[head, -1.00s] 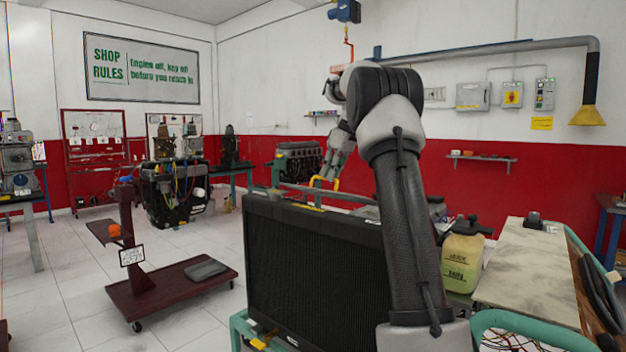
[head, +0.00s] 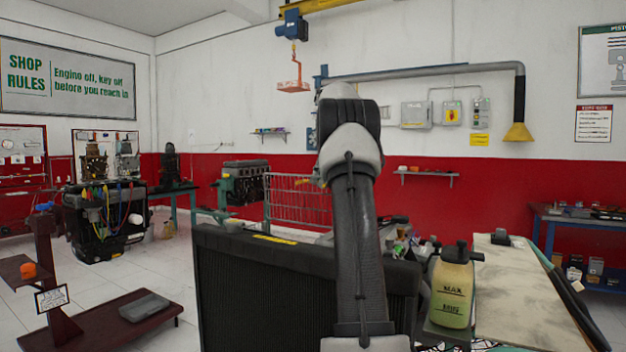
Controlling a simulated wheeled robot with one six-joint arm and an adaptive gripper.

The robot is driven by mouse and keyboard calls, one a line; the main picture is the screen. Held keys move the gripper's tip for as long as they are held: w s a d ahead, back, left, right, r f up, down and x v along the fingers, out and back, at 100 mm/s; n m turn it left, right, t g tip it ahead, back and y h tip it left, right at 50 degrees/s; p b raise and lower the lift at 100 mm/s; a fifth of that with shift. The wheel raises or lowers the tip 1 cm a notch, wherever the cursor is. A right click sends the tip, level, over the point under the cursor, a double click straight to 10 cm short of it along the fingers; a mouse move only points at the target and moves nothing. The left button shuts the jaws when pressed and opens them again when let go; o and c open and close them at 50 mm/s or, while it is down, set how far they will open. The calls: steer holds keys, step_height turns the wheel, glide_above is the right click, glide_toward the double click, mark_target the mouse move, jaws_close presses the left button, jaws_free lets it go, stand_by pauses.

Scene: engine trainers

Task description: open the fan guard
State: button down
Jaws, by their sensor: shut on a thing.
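The fan guard (head: 298,200), a grid of thin bars in a frame, stands raised behind the black radiator (head: 270,295). Its right part is hidden behind my arm. My gripper is hidden behind my own arm links, so its jaws and what they touch do not show. The arm rises in front of the radiator and bends over toward the guard.
A coolant tank (head: 452,290) and a bench top (head: 515,285) are right of the radiator. A hoist hook block (head: 293,86) hangs above the guard. A maroon wheeled stand (head: 110,325) is at the lower left. White floor is open between it and the radiator.

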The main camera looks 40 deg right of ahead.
steer(key=shift+w+d+f, duration=0.2)
steer(key=shift+d+f, duration=0.15)
steer(key=shift+d, duration=0.4)
steer(key=shift+w+d+f, duration=0.25)
steer(key=shift+d+f, duration=0.05)
steer(key=shift+d, duration=0.4)
steer(key=shift+w+d+f, duration=0.2)
steer(key=shift+d+f, duration=0.15)
steer(key=shift+d, duration=0.5)
steer(key=c, duration=1.8)
jaws_free()
steer(key=shift+f, duration=0.1)
steer(key=shift+o, duration=1.4)
steer(key=shift+w+d+f, duration=0.1)
steer(key=shift+d+f, duration=0.05)
steer(key=shift+d, duration=0.15)
steer(key=v, duration=0.5)
steer(key=s+d, duration=0.5)
steer(key=s, duration=0.5)
steer(key=shift+d+r, duration=0.25)
steer(key=shift+d, duration=0.05)
